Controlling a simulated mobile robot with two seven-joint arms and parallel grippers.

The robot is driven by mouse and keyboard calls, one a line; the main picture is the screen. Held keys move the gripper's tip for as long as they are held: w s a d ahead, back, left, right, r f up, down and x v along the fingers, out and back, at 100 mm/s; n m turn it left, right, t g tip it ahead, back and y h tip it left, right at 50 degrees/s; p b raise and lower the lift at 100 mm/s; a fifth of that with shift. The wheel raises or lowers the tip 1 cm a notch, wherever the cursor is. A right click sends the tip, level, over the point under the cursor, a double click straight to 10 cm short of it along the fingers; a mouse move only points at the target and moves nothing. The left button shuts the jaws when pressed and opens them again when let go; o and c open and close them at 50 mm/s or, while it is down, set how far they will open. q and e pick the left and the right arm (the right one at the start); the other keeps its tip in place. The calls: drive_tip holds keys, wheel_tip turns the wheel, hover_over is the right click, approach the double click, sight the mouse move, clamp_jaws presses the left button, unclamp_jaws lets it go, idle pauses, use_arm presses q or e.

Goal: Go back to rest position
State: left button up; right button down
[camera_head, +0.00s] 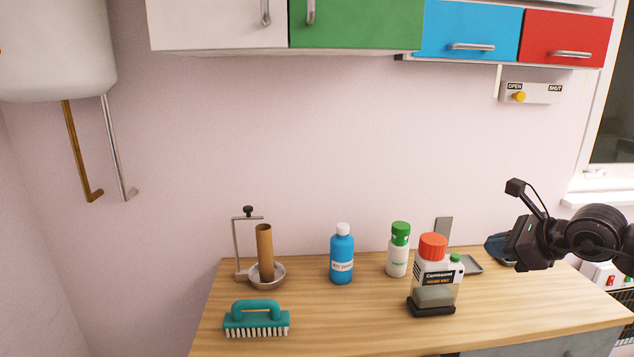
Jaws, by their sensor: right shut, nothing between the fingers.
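My right gripper (522,254) is in the head view at the right, on its dark arm that comes in from the right edge. It is shut and empty, held above the right end of the wooden table (350,325). A dark blue item (497,246) lies on the table just left of and behind it, partly hidden; I cannot tell what it is. My left gripper is not in view. No plates are to be seen.
Coloured cabinets (355,25) hang above. A white tank (55,50) is at upper left.

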drive_tip(key=s+a+r+m+t+y, duration=0.1)
drive_tip(key=a+r+m+t+y, duration=0.25)
drive_tip(key=a+m+y, duration=0.65)
drive_tip(key=s+d+f+m+t+h, duration=0.1)
drive_tip(key=s+d+f+m+h, duration=0.2)
drive_tip(key=f+m, duration=0.55)
drive_tip(key=s+f+m+t+h, duration=0.1)
drive_tip(key=s+f+m+h, duration=0.1)
drive_tip(key=f+m+h, duration=0.45)
drive_tip(key=s+d+f+m+t+h, duration=0.25)
drive_tip(key=f+m, duration=0.55)
drive_tip(key=m, duration=0.4)
drive_tip(key=s+a+f+m+g+h, duration=0.1)
drive_tip(key=s+f+m+g+h, duration=0.2)
drive_tip(key=s+f, duration=1.4)
drive_tip(key=s+m+g, duration=0.3)
drive_tip(key=s+m, duration=0.1)
drive_tip(key=m, duration=0.1)
drive_tip(key=shift+a+f+m+h, duration=0.35)
drive_tip(key=shift+m+h, duration=0.05)
